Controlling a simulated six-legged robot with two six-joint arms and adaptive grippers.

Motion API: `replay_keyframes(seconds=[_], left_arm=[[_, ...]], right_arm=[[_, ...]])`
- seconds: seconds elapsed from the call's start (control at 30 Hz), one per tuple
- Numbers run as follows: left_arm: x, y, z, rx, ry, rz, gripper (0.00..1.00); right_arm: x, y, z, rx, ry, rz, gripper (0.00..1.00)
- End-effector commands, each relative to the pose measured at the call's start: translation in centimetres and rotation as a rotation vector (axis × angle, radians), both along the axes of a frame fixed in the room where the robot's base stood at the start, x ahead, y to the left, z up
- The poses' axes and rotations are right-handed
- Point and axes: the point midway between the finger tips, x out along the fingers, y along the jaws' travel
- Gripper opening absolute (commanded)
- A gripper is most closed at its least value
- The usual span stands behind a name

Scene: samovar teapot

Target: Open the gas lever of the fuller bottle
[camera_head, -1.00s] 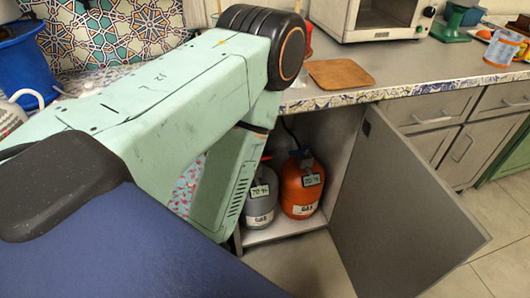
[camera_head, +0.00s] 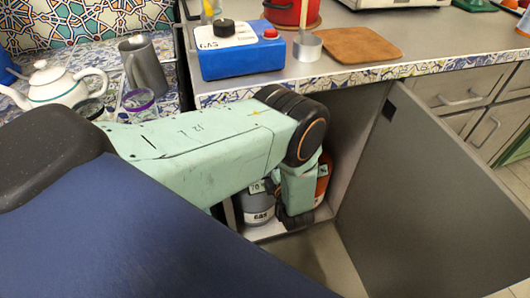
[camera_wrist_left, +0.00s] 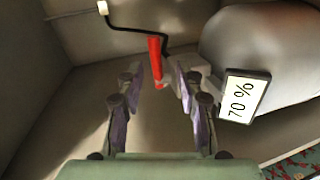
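The grey gas bottle (camera_head: 258,207) stands in the open cabinet and bears a GAS label and a tag (camera_wrist_left: 244,97) reading 70 %. A red lever (camera_wrist_left: 155,62) sticks out beside its top, with a black hose behind. My left gripper (camera_wrist_left: 159,72) is open, its two fingers on either side of the lever with visible gaps. In the head view my left arm reaches into the cabinet and hides the bottle tops and the fingers. The orange bottle (camera_head: 322,180) stands to the right, mostly hidden by my wrist. My right gripper is not in view.
The cabinet door (camera_head: 430,200) stands open at right. The counter above holds a blue box (camera_head: 240,60), a red pot (camera_head: 290,12) and a wooden board (camera_head: 361,45). A teapot (camera_head: 54,84) and a grey jug (camera_head: 143,66) stand at left.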

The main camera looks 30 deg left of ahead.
Motion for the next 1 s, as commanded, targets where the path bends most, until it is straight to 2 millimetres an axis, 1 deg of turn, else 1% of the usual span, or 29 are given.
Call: replay_keyframes(seconds=[0.07,0.17,0.27,0.5,0.7,1.0], left_arm=[[0.2,-0.2,0.0,-0.021,-0.058,0.032,0.36],[0.4,0.0,0.0,-0.031,-0.086,0.05,0.36],[1.0,0.9,-0.3,-0.032,-0.087,0.052,0.36],[3.4,3.6,-1.1,-0.031,-0.084,0.05,0.36],[4.7,5.1,-1.4,-0.032,-0.082,0.048,0.36],[5.1,5.6,-1.3,-0.031,-0.081,0.046,0.36]], right_arm=[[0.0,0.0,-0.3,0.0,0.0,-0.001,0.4],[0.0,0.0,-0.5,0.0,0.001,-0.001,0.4],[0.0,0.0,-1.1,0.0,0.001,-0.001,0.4],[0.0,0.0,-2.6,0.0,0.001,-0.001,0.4],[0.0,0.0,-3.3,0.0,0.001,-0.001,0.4],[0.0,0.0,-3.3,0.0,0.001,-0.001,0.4]])
